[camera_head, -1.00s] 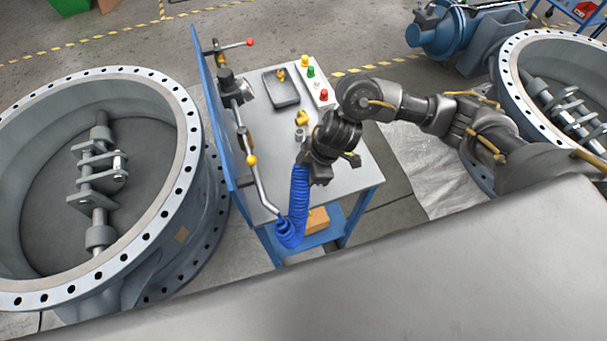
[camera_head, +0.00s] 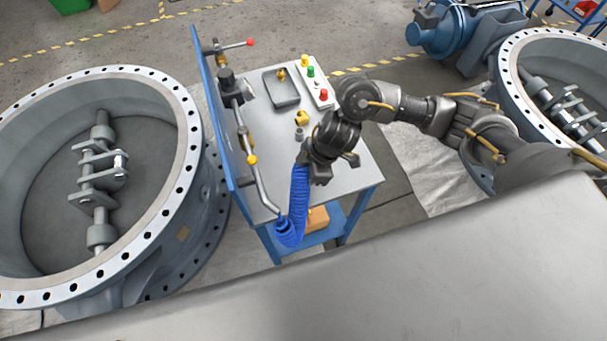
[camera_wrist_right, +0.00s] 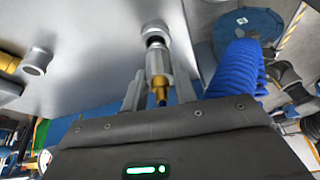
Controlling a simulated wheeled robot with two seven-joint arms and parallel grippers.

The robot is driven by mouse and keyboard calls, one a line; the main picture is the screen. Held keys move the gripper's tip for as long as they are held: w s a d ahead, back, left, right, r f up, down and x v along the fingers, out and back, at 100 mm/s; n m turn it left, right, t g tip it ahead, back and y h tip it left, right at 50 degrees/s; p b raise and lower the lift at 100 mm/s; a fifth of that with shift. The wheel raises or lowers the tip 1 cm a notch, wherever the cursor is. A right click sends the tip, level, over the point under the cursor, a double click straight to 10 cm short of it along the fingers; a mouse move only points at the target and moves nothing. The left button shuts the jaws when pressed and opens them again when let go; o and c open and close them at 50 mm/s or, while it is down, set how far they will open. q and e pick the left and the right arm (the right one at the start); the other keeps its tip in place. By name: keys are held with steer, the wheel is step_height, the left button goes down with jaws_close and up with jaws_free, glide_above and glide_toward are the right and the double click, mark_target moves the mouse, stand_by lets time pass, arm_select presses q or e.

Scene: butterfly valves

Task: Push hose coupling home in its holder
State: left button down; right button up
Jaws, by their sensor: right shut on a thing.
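My right gripper (camera_wrist_right: 160,90) is shut on the hose coupling (camera_wrist_right: 159,66), which has a silver front and a brass rear part between the fingers. Just beyond the coupling in the wrist view is a short metal holder (camera_wrist_right: 154,29) with a dark opening. The two are roughly in line. A dark strip shows between them, and I cannot tell how deep the coupling sits. In the head view my right gripper (camera_head: 320,172) is low over the bench's front part, and its wrist hides the coupling and holder. The blue coiled hose (camera_head: 299,200) hangs beside it. My left gripper is not in view.
The bench (camera_head: 358,170) has a blue upright panel (camera_head: 212,120) with a pipe (camera_head: 262,188) on its left. A grey tray (camera_head: 283,88), a yellow fitting (camera_head: 302,118), a small grey cylinder (camera_head: 299,134) and a button box (camera_head: 318,85) stand behind my wrist. A large valve (camera_head: 190,165) stands left.

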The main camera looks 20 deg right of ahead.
mark_target(302, 174)
steer(key=shift+f, duration=0.6)
stand_by(0.8)
steer(key=shift+f, duration=0.45)
stand_by(0.7)
steer(key=o, duration=1.5)
steer(key=shift+c, duration=0.2)
steer(key=shift+r, duration=0.2)
step_height(302, 174, up, 5)
steer(key=p, duration=0.5)
steer(key=shift+f, duration=0.1)
steer(key=shift+r, duration=1.2)
